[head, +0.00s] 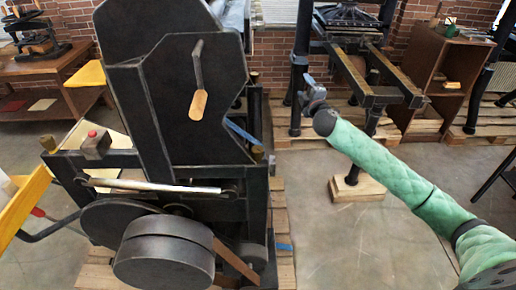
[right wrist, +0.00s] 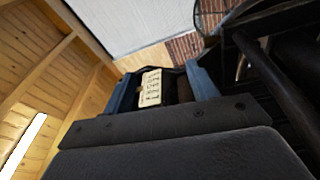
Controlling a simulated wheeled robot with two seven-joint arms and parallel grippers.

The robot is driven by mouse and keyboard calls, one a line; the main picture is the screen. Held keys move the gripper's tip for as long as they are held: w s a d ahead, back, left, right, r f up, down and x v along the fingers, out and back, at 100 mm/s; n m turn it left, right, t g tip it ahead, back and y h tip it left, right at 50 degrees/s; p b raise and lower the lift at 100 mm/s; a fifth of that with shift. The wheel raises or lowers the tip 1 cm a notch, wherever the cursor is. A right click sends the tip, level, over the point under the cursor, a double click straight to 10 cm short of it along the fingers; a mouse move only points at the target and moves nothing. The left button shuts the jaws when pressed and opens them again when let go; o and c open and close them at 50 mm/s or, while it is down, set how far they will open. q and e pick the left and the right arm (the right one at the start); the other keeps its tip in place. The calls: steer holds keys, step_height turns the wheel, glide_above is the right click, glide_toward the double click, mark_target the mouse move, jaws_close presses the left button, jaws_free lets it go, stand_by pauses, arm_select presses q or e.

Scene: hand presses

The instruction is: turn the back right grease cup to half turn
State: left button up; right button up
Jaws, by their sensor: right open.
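A small brass-coloured cup (head: 257,153) sits at the back right of the black press (head: 200,110) in the head view; it looks like a grease cup, but its setting is too small to read. Another brass-coloured cup (head: 47,143) is at the press's left side. My right gripper (head: 308,84) is raised to the right of the press, apart from the cup. In the right wrist view its blue fingers (right wrist: 162,88) are spread. A pale lettered plate shows between them in the background. No grease cup is recognisable there. My left gripper is not in view.
The press has a wooden-handled lever (head: 198,104), a round drum (head: 165,262) and a yellow board (head: 22,208) at left. Another press (head: 350,45) on dark legs stands behind my right arm. A wooden cabinet (head: 440,80) is at back right. Concrete floor (head: 350,240) is open at right.

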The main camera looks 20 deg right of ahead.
step_height(320, 180, up, 6)
steer(key=a+n+t+y, duration=0.1)
steer(key=a+n+y, duration=0.2)
steer(key=n+y, duration=0.4)
steer(key=n+g+y, duration=0.8)
steer(key=n+g, duration=1.1)
steer(key=n, duration=1.1)
glide_toward(260, 148)
steer(key=x, duration=0.4)
steer(key=p+x, duration=0.3)
steer(key=x, duration=0.3)
steer(key=shift+s+r+p, duration=0.1)
steer(key=shift+p, duration=0.25)
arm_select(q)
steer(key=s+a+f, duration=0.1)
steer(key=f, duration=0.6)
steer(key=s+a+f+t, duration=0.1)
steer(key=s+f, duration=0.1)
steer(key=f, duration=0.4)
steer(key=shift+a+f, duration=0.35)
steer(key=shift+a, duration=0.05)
arm_select(e)
steer(key=shift+a+f, duration=0.25)
steer(key=shift+a, duration=0.1)
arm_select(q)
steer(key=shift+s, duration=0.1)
arm_select(e)
steer(key=shift+c, duration=0.5)
